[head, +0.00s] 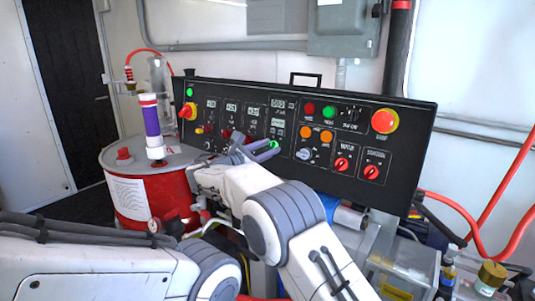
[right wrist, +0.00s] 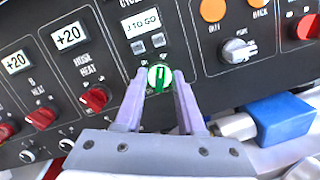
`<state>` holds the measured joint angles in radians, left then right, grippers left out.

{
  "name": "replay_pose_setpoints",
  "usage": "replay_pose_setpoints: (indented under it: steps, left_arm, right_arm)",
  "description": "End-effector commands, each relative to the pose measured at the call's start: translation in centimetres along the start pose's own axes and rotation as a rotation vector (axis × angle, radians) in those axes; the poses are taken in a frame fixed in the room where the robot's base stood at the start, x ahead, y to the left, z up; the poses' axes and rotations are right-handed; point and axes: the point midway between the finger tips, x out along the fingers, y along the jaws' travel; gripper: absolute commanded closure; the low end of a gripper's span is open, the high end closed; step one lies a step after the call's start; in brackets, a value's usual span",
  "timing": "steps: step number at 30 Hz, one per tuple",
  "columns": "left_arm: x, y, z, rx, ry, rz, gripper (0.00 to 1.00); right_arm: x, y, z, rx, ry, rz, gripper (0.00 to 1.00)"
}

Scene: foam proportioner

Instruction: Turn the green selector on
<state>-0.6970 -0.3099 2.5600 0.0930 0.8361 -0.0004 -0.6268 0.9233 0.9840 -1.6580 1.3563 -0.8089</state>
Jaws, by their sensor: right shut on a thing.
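The green selector (right wrist: 160,77) is a small round green knob with a pale ring, on the black control panel (head: 408,135) below a small "TO GO" display. In the right wrist view its handle looks roughly upright in the picture. My right gripper (right wrist: 159,82) has its two lilac fingers on either side of the knob, shut on it. In the head view the right gripper (head: 266,149) reaches the lower middle of the panel, and the green selector (head: 275,145) shows at its fingertips. My left gripper is out of view; only the left arm shows.
Red knobs (right wrist: 95,99) sit left of the selector, and a grey selector (right wrist: 238,50) sits right of it. A red drum (head: 139,197) with a purple-banded cylinder (head: 152,128) stands left. A red stop button (head: 385,121) is at the panel's right.

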Motion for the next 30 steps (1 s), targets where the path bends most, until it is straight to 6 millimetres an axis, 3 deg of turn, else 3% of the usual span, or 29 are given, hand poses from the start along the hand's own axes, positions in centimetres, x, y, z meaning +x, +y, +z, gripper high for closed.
replay_pose_setpoints:
  steps: [9,24,25,30]
  left_arm:
    - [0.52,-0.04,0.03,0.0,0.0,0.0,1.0]
    - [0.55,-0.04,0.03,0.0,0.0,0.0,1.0]
    - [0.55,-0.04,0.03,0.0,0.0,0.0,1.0]
    - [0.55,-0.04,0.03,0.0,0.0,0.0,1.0]
  right_arm:
    - [-0.07,-0.06,-0.11,0.1,0.0,-0.024,1.0]
    - [-0.07,-0.06,-0.08,0.115,0.001,-0.028,1.0]
    - [-0.07,-0.06,-0.08,0.115,0.001,-0.028,0.56]
    - [-0.05,-0.03,-0.06,0.114,0.001,-0.026,0.56]
